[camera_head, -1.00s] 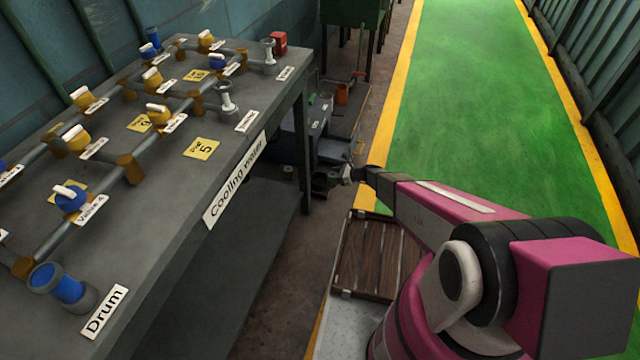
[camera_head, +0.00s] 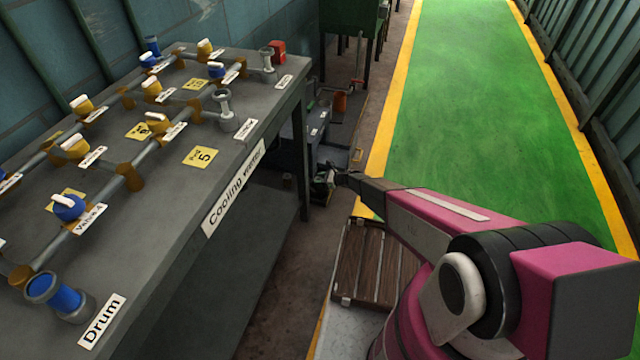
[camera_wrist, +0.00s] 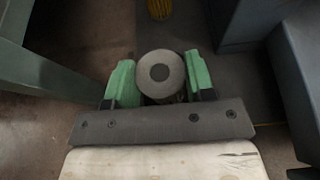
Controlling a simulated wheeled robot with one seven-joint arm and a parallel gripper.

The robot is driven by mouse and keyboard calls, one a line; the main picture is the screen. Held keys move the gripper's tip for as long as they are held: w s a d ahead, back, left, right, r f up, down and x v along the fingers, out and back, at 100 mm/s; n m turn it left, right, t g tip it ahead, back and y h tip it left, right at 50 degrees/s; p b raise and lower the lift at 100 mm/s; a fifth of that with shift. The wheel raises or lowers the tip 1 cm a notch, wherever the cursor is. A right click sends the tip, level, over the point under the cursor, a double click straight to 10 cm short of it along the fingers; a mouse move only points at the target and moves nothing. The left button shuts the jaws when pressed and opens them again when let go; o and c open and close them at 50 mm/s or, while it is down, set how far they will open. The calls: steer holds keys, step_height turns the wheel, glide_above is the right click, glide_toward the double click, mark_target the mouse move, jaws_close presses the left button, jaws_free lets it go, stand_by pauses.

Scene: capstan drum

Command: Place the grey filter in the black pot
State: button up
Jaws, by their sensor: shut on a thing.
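The grey filter (camera_wrist: 161,72) is a round grey piece with a dark hole in its middle, seen end-on in the wrist view. My gripper (camera_wrist: 159,82) is shut on it, with a green finger on either side. In the head view my gripper (camera_head: 325,181) is small and dark, low beside the near leg of the long bench, and the filter cannot be made out there. I cannot pick out a black pot with certainty in either view.
A long grey bench (camera_head: 225,130) with pipes and valves fills the left. Its leg (camera_head: 302,155) stands close to my gripper. A yellow object (camera_wrist: 160,8) is ahead in the wrist view. The green floor (camera_head: 490,110) is clear.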

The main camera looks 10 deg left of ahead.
steer(key=shift+f, duration=0.95)
steer(key=shift+f, duration=0.15)
steer(key=o, duration=1)
steer(key=shift+c, duration=0.2)
